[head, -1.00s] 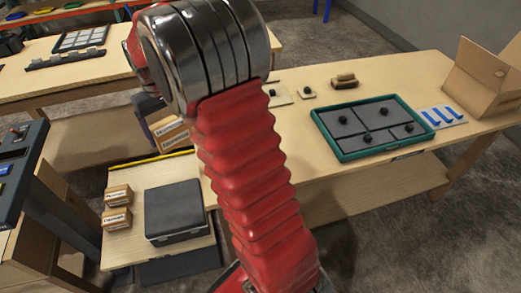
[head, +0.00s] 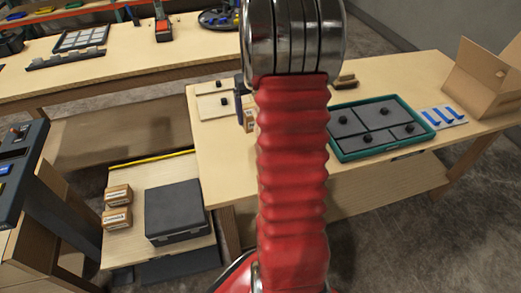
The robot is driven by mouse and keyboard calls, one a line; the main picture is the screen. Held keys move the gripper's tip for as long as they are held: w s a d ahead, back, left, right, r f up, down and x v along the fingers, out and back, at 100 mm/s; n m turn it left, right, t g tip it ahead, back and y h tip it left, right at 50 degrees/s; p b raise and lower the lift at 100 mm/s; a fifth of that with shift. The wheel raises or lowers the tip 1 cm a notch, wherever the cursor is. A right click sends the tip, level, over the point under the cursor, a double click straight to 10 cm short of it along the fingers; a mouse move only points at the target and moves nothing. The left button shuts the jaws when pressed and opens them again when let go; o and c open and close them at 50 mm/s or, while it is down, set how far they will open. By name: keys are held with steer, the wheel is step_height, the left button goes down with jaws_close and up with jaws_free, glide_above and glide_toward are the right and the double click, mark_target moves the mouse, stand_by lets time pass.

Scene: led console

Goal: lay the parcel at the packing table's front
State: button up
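The parcel, a small cardboard box with a printed label (head: 249,122), shows only in part at the left edge of my red arm. My dark gripper (head: 240,92) is beside it, mostly hidden behind the arm; the fingertips do not show clearly. The parcel travels with the gripper, so it appears to be held. Both are over the left part of the light wooden table on the right (head: 226,168), which I take for the packing table. Whether the parcel touches the tabletop cannot be told.
That table bears pale boards with black knobs (head: 213,105), a brush-like block (head: 345,80), a green-rimmed tray (head: 344,156), a board with blue strips (head: 443,117) and an open carton (head: 485,75). Two cardboard boxes (head: 117,206) and a dark case (head: 175,210) stand on a low table, left.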

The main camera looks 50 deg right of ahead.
steer(key=s+d+m, duration=0.1)
steer(key=s+d, duration=0.5)
steer(key=shift+s+f, duration=0.15)
steer(key=shift+s, duration=0.05)
steer(key=shift+f, duration=3.15)
steer(key=shift+f, duration=0.1)
steer(key=shift+f, duration=1.8)
steer(key=o, duration=1.2)
steer(key=shift+f, duration=0.1)
